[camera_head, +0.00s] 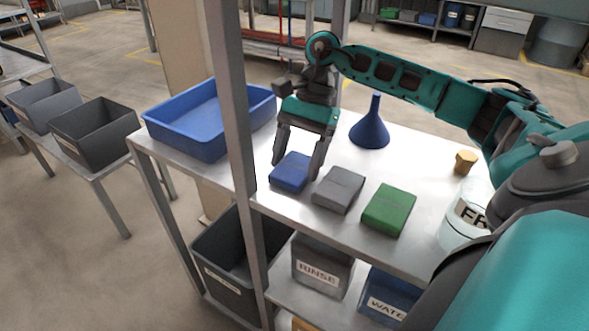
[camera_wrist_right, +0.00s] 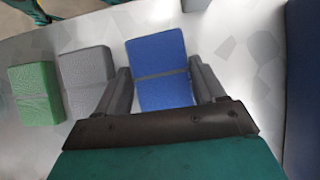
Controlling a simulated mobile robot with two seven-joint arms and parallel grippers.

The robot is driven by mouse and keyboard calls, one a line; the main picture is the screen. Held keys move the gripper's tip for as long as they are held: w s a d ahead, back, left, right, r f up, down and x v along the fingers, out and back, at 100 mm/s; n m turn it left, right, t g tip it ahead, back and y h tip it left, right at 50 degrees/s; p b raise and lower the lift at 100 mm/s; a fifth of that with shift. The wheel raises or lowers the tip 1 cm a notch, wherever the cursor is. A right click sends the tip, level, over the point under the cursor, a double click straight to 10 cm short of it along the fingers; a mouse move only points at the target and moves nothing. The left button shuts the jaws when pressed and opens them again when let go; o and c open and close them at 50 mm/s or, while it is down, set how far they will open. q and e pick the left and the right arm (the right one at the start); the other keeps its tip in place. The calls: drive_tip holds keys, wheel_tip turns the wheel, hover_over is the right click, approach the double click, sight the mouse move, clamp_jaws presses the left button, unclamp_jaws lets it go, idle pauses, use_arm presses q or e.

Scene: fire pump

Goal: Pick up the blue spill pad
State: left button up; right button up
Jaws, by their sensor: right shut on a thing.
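The blue spill pad (camera_head: 290,173) is a flat blue block with a grey band, at the left end of a row of pads on the metal table. My right gripper (camera_head: 297,168) reaches down over it with one finger on each side. In the right wrist view the blue pad (camera_wrist_right: 158,70) sits between the two fingers of my right gripper (camera_wrist_right: 163,88), which is shut on it. The pad appears to be at table level; I cannot tell if it is lifted. My left gripper is in neither view.
A grey pad (camera_head: 339,189) lies close to the right of the blue one, then a green pad (camera_head: 389,210). A blue tray (camera_head: 182,122) stands at the left, a blue funnel (camera_head: 370,131) behind. A shelf post (camera_head: 233,130) rises in front. Labelled bins, including RINSE (camera_head: 322,266), stand below.

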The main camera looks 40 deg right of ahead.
sight(296, 164)
drive_tip(key=shift+r, duration=0.1)
drive_tip(key=shift+r, duration=0.55)
wheel_tip(296, 164, up, 3)
drive_tip(key=shift+f+p, duration=0.1)
drive_tip(key=shift+p, duration=0.45)
drive_tip(key=s+a, duration=0.7)
drive_tip(key=s, duration=0.2)
drive_tip(key=s+a, duration=0.4)
drive_tip(key=shift+s+a+f+b, duration=0.3)
drive_tip(key=shift+s+a, duration=0.05)
